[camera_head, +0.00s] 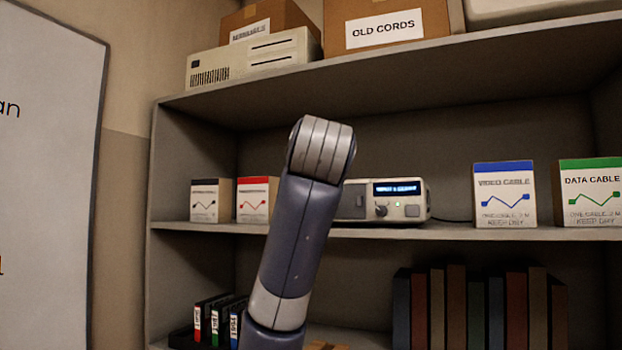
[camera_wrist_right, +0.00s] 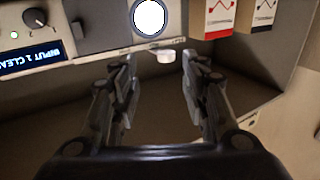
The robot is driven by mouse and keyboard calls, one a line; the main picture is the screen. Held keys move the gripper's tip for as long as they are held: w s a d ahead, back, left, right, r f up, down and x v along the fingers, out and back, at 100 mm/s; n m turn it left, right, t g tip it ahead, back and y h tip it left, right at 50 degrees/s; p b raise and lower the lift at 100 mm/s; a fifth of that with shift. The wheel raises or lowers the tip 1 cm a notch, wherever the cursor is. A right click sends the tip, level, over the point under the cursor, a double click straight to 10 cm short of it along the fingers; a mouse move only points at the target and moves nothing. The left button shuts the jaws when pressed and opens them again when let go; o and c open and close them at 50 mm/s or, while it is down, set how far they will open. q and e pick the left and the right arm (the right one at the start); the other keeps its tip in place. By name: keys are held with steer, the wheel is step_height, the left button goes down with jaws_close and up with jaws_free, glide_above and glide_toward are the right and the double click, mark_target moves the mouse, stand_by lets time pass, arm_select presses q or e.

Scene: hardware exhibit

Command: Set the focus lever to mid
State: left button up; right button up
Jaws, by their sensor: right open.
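A grey-white device (camera_head: 412,211) with a lit blue display stands on the middle shelf. My arm hides its left part in the head view. The right wrist view shows it upside down, with a bright round lens (camera_wrist_right: 149,17) in its front panel (camera_wrist_right: 105,22). A small white tab (camera_wrist_right: 165,57), perhaps the focus lever, sticks out at the panel edge by the lens. My right gripper (camera_wrist_right: 158,58) is open, with the tab between its fingertips in the picture and a gap on both sides. I cannot tell the tab's setting. My left gripper is not in view.
A dark knob (camera_head: 380,210) sits under the display. Small cable boxes with black (camera_head: 204,201) and red (camera_head: 257,199) tops stand left of the device. Blue-topped (camera_head: 505,195) and green-topped (camera_head: 588,193) boxes stand right. The shelf board above (camera_head: 400,66) limits height.

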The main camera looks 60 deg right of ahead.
steer(key=v, duration=0.4)
stand_by(0.5)
